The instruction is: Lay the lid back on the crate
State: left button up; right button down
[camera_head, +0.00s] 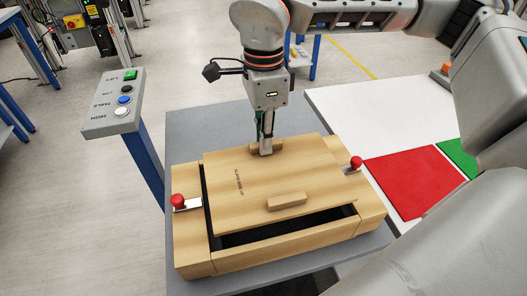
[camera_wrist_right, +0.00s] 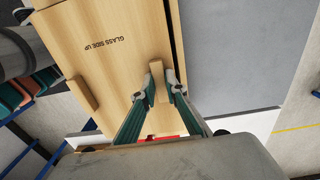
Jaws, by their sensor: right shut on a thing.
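The wooden lid (camera_head: 240,190), marked "GLASS SIDE UP", lies over the wooden crate (camera_head: 265,250). A dark gap shows along the lid's front and left edges, so it does not cover the whole opening. Whether it rests on the crate or hangs just above is hard to tell. My right gripper (camera_head: 266,148) is shut on the lid's far wooden handle, which also shows between the fingers in the wrist view (camera_wrist_right: 157,75). The near handle (camera_head: 287,201) is free. Red-knobbed latches sit at the crate's left (camera_head: 178,201) and right (camera_head: 356,163). My left gripper is out of view.
The crate stands on a grey table (camera_head: 205,125). A button box (camera_head: 115,103) on a blue post stands at the left. A white table (camera_head: 350,100) with a red mat (camera_head: 412,180) and a green mat (camera_head: 457,155) is at the right.

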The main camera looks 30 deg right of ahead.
jog(key=shift+f, duration=1.95)
jog(key=shift+f, duration=0.15)
jog(key=c, duration=2)
grip_release()
jog(key=shift+c, duration=0.2)
notch_tip(320, 180, up, 12)
jog(key=shift+r+p, duration=0.1)
jog(key=shift+p, duration=0.5)
